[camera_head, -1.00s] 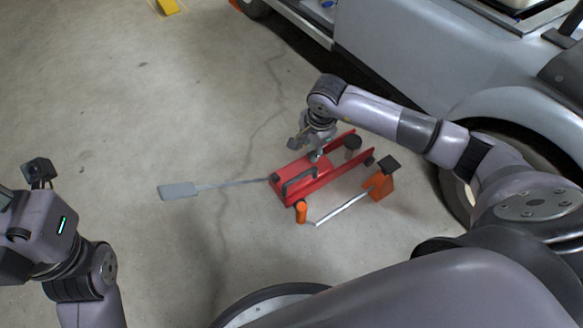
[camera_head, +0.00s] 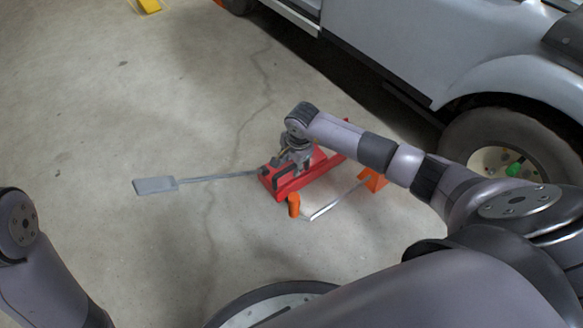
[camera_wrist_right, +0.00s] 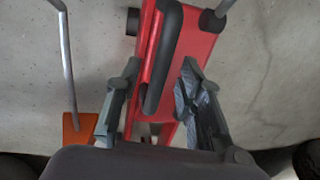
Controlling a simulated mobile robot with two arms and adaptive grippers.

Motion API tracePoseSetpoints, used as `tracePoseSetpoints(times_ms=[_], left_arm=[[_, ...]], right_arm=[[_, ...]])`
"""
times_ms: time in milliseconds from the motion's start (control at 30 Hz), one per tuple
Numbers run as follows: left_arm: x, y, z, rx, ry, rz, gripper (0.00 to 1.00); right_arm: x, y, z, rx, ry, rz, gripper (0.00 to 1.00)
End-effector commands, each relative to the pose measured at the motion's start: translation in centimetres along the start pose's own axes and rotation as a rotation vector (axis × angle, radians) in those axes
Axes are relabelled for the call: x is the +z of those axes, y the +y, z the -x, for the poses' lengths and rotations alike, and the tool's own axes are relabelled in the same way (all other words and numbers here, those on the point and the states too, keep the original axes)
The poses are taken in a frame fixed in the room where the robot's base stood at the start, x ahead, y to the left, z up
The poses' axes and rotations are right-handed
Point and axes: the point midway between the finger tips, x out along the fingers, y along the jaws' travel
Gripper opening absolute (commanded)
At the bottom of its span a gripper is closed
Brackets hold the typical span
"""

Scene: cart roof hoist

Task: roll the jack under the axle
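The red jack (camera_head: 328,166) lies on the concrete floor, partly covered by my right arm in the head view. Its long grey handle (camera_head: 215,178) reaches left to a flat grey end (camera_head: 155,185). In the right wrist view, the jack's red body (camera_wrist_right: 200,48) carries a black carry bar (camera_wrist_right: 165,62). My right gripper (camera_head: 290,168) is down at the jack. In the wrist view its fingers (camera_wrist_right: 158,72) stand apart on either side of the bar, with gaps showing. My left gripper is out of the head view; only its arm shows. The axle is not visible.
An orange piece (camera_head: 374,181) with a silver rod (camera_head: 338,201) and an orange grip (camera_head: 294,204) is close beside the jack. The grey cart (camera_head: 400,45) and its wheel (camera_head: 493,158) stand to the right. Floor at the left is clear.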

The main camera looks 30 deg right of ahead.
Motion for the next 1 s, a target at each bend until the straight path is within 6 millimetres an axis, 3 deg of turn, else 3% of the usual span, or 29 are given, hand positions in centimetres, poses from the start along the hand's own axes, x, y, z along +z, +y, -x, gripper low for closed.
tracePoseSetpoints(times_ms=[367, 867, 1000], left_arm=[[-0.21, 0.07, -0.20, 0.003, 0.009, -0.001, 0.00], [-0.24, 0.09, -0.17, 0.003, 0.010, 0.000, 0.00], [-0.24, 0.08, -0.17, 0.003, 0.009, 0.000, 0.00]], right_arm=[[-0.03, -0.01, -0.47, 0.000, 0.000, 0.000, 0.35], [-0.04, 0.00, -0.46, 0.000, 0.001, 0.000, 0.01], [-0.04, 0.00, -0.46, 0.000, 0.001, 0.000, 0.00]])
